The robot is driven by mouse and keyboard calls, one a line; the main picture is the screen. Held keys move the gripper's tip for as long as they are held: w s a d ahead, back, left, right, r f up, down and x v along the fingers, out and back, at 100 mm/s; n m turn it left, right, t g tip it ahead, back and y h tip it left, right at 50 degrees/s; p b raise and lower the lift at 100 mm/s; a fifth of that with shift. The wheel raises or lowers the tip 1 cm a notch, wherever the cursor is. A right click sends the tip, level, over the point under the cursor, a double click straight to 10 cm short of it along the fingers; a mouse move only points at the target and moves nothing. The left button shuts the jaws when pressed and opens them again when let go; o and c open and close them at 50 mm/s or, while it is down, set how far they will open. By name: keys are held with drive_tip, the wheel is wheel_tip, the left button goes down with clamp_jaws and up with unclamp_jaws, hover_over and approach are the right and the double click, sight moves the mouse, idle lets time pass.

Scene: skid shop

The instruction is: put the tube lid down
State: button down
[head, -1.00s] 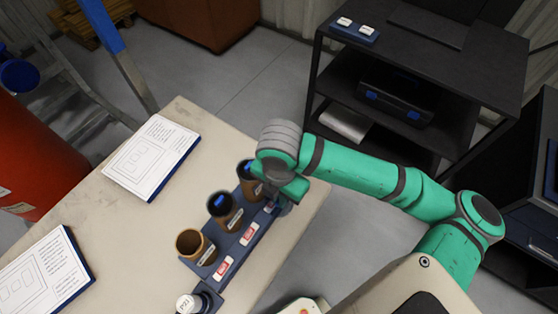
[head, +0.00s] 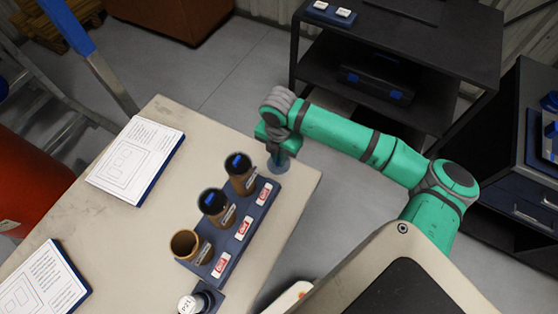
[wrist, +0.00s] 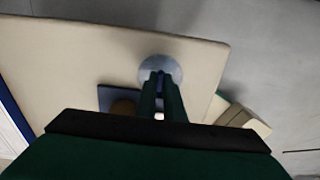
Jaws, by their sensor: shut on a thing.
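My gripper (head: 277,152) is shut at the far end of the tube rack (head: 224,264), over the table's right part. In the wrist view its fingers (wrist: 161,88) are close together with a small blue bit between them, which looks like the tube lid's top. The rest of the lid is hidden by the fingers. A pale grey-blue disc (head: 280,163) shows right under the fingertips, also in the wrist view (wrist: 160,67); I cannot tell whether fingers or lid touch it. One brown tube (head: 186,244) is open. Two tubes (head: 213,202) (head: 240,167) wear black lids with blue tops.
A small white-topped container (head: 189,304) stands in a dark holder at the rack's near end. Two printed boards (head: 137,160) (head: 43,284) lie at left on the table (head: 140,225). A black shelf unit (head: 425,45) stands beyond my arm.

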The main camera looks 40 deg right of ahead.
drive_tip(key=shift+w+d+f, duration=0.2)
drive_tip(key=shift+d+f, duration=0.05)
drive_tip(key=shift+f, duration=0.15)
drive_tip(key=shift+w+f, duration=0.15)
drive_tip(key=shift+f, duration=1.45)
drive_tip(key=shift+f, duration=0.2)
drive_tip(key=c, duration=1.9)
unclamp_jaws()
drive_tip(key=shift+o, duration=0.2)
drive_tip(key=shift+r, duration=0.1)
wheel_tip(320, 180, up, 12)
drive_tip(key=shift+r, duration=0.1)
